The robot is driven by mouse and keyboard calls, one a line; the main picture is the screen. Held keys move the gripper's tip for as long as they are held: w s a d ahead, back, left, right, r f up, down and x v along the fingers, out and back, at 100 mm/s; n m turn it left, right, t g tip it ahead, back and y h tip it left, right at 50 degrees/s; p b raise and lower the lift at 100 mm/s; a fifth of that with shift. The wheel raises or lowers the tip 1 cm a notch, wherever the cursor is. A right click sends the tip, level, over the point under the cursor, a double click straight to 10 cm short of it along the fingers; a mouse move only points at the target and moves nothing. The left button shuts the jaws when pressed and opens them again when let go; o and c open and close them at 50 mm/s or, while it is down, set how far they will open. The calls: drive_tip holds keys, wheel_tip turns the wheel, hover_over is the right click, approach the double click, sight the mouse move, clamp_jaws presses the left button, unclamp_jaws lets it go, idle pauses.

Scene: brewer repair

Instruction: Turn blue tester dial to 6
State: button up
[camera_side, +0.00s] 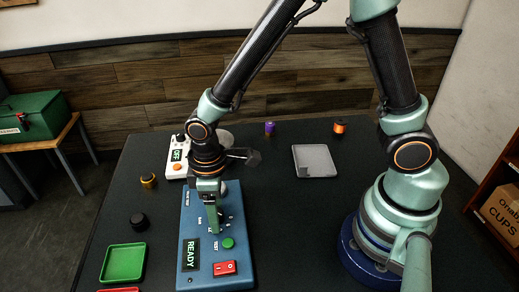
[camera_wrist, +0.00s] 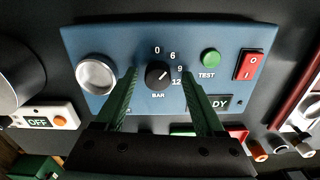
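The blue tester (camera_side: 206,267) lies on the dark table, and it also fills the wrist view (camera_wrist: 125,42). Its black dial (camera_wrist: 157,75) sits among the printed numbers 0, 6, 9 and 12. A small white mark on the dial points to the upper right; the exact number is hard to tell. My gripper (camera_wrist: 161,72) is open, with one green finger on each side of the dial and gaps showing between. In the side view, my gripper (camera_side: 214,222) points down over the tester and hides the dial.
The tester carries a green TEST button (camera_wrist: 211,57), a red switch (camera_wrist: 248,65), a READY display (camera_side: 191,254) and a round metal part (camera_wrist: 97,74). A white OFF unit (camera_side: 174,158) stands behind, a green tray (camera_side: 124,263) at left, a grey tray (camera_side: 314,160) at right.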

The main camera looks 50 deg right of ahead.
drive_tip(key=shift+r, duration=0.15)
wheel_tip(320, 180, up, 12)
idle(0.5)
drive_tip(key=s+d+r+m+t, duration=0.1)
drive_tip(key=d+r+m, duration=0.3)
drive_tip(key=d, duration=0.4)
drive_tip(key=s+d+r+m+t, duration=0.2)
drive_tip(key=d+r+m+t, duration=0.1)
drive_tip(key=d, duration=0.4)
drive_tip(key=shift+d+r+m+t, duration=0.4)
drive_tip(key=shift+r+t, duration=0.25)
drive_tip(key=shift+t, duration=0.15)
